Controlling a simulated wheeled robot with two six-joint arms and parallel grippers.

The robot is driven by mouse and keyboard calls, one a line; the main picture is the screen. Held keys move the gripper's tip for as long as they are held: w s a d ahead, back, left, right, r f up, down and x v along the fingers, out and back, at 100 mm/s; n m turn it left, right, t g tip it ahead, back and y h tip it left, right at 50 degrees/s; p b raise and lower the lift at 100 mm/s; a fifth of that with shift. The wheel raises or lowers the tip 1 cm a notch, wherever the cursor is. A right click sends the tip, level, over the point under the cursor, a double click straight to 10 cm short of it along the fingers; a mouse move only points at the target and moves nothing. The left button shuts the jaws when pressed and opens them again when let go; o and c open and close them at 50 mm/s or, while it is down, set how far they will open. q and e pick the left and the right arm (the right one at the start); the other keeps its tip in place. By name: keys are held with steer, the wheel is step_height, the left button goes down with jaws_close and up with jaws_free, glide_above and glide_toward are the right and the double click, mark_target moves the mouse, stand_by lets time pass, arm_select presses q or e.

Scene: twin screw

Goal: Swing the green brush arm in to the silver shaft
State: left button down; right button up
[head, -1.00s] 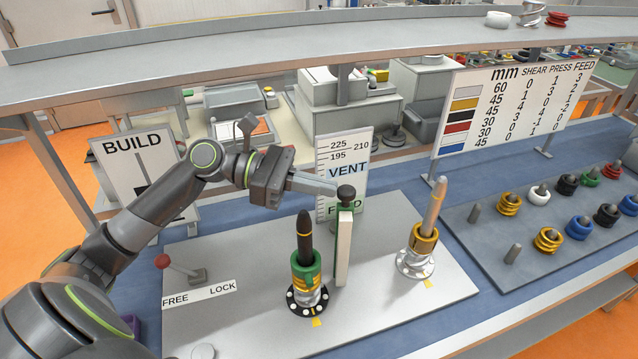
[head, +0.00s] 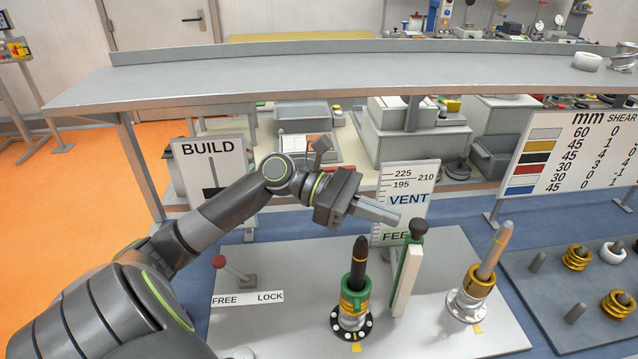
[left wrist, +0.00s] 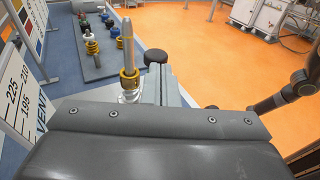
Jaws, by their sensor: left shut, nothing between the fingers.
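The green brush arm (head: 412,265) stands upright between the two shafts, with a pale strip along it and a black knob (head: 418,227) on top. The silver shaft (head: 494,251) is to its right, with gold rings around it above a silver base. The brush arm stands apart from it. The black-tipped shaft (head: 360,249), with green and gold rings, is just left of the brush arm. My left gripper (head: 396,217) is shut and empty, its tip close to the knob's left side. The left wrist view shows the knob (left wrist: 155,57) just beyond the fingers and the silver shaft (left wrist: 127,50) beside it.
A red-knobbed lever (head: 232,270) stands by the FREE/LOCK label (head: 248,298) on the grey plate. The VENT/FEED sign (head: 407,190) stands behind the brush arm. A tray of rings on pegs (head: 545,285) lies to the right. A shelf (head: 300,75) spans the back.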

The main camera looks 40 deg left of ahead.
arm_select(q)
steer(key=p+v, duration=0.3)
steer(key=v, duration=1.3)
steer(key=shift+p, duration=0.35)
